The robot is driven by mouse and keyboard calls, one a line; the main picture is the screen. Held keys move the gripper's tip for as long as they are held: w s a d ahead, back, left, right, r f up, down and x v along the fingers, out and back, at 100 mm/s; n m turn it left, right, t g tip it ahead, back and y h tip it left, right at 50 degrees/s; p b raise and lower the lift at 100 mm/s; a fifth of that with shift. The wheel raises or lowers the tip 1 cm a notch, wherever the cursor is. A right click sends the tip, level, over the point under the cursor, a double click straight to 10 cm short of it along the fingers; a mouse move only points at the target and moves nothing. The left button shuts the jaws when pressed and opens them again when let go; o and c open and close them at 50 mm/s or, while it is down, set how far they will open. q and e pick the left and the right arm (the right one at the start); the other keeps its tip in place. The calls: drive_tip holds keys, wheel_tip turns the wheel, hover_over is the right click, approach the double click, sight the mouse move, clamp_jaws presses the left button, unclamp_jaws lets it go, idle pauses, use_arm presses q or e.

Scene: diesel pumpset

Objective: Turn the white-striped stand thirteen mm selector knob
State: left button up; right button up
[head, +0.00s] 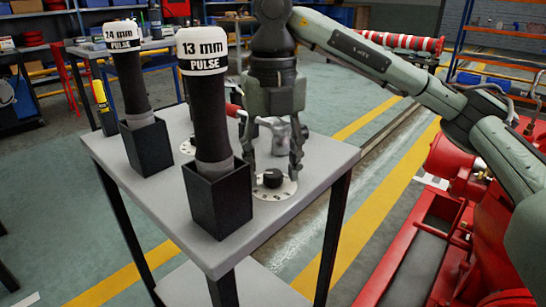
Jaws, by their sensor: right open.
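The thirteen mm selector knob (272,178) is a small black knob on a round white dial (285,191) with marks at its edge. It is set in the grey stand top (307,176), right of the tool labelled "13 mm PULSE" (209,115). My right gripper (272,163) points down over the dial. Its fingers are open, one on each side of the knob. I cannot tell whether a finger touches it. No white stripe on the stand is clear to me. My left gripper is not in view.
The 13 mm tool stands upright in a black holder (218,203) close to the gripper. A "24 mm PULSE" tool (129,70) stands in another black holder (147,147) at left, with a partly hidden dial (187,147) beside it. Red machinery (450,165) is at right.

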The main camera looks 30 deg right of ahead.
sight(273, 173)
wheel_tip(273, 173, up, 12)
idle(0.5)
idle(0.5)
